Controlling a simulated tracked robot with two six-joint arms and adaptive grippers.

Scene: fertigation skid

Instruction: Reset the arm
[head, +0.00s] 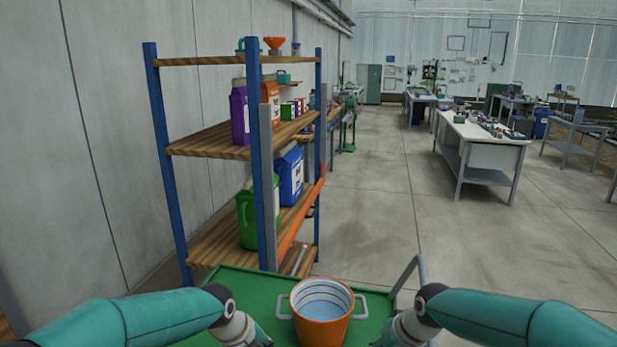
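My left arm (170,318) comes in from the lower left, and its wrist bends down out of the bottom edge. My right arm (500,318) comes in from the lower right and bends down in the same way. The fingertips of both grippers are below the picture, so neither gripper shows. An orange bucket (322,327) with a pale, ringed inside and two grey side handles stands between the two wrists. It stands on a green surface (245,285) in front of me. No gripper is seen touching the bucket.
A shelf rack with blue posts (262,180) stands ahead on the left by the wall. It holds a green jug (250,215), a blue container (290,175) and a purple carton (239,115). A white workbench (490,150) stands at the right. The concrete floor (400,215) between them is clear.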

